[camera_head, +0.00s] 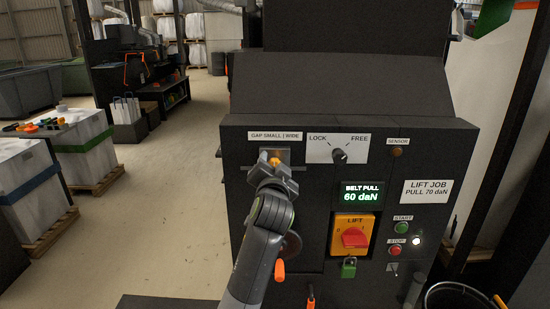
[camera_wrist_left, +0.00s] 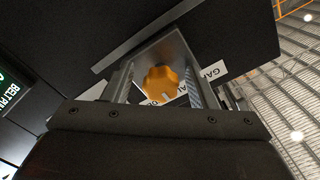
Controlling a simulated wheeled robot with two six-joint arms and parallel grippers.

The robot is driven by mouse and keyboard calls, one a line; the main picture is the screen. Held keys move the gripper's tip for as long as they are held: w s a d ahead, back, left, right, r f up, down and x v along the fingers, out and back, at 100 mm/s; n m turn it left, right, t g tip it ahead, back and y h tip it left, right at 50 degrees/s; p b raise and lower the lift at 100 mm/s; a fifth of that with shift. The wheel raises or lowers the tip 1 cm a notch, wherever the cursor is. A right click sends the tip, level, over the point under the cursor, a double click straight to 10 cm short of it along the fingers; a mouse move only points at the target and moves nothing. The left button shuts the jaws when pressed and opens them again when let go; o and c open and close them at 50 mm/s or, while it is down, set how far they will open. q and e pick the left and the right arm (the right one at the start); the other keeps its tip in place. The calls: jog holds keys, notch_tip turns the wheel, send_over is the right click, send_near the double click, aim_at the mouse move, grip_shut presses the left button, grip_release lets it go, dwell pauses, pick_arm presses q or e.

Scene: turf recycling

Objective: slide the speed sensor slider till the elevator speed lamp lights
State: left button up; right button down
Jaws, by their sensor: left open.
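The knob (camera_head: 274,161) is partly hidden by the gripper in the head view. A small brownish round part (camera_head: 397,152) under the label "SENSOR" looks unlit. I see no part labelled as a speed slider or elevator speed lamp. My right gripper is out of view.
The panel also bears a LOCK/FREE dial (camera_head: 339,156), a display (camera_head: 362,194) reading "BELT PULL 60 daN", a red lift switch (camera_head: 355,237), a green padlock (camera_head: 348,267), and start and stop buttons. Open floor (camera_head: 165,215) lies to the left.

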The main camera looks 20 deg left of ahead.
pick_arm(q)
jog(key=shift+w+a, duration=0.1)
jog(key=shift+w, duration=0.15)
jog(key=shift+s+r, duration=0.1)
jog(key=shift+r, duration=0.05)
jog(key=shift+s, duration=0.1)
jog(key=shift+c, duration=0.7)
grip_shut()
jog(key=shift+d, duration=0.5)
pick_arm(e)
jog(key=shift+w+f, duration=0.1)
pick_arm(q)
jog(key=shift+o, duration=0.7)
grip_release()
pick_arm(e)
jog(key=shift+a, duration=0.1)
